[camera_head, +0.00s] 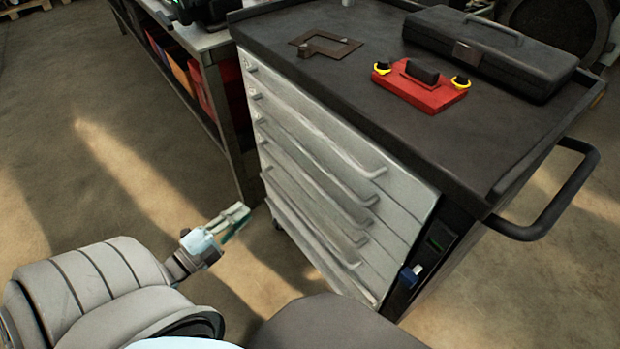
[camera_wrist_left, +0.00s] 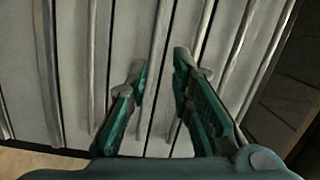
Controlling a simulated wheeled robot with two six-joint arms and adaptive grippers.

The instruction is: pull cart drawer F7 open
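The tool cart has a light grey front of stacked drawers (camera_head: 325,185), each with a long bar handle. The drawers look shut. I cannot read any label, so I cannot tell which one is F7. My left gripper (camera_head: 238,217) is in front of the lower left part of the cart front. In the left wrist view, the gripper (camera_wrist_left: 158,65) is open and empty, its two fingers pointing at the drawer fronts (camera_wrist_left: 130,35). A bar handle (camera_wrist_left: 157,75) runs through the gap as seen there; I cannot tell how far off it is. My right gripper is out of view.
On the cart's dark top (camera_head: 330,75) are a black case (camera_head: 490,50), a red block with yellow rings (camera_head: 420,88) and a brown flat frame (camera_head: 325,45). A push handle (camera_head: 560,205) sticks out at right. A bench (camera_head: 215,45) with bins stands behind left. Floor at left is clear.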

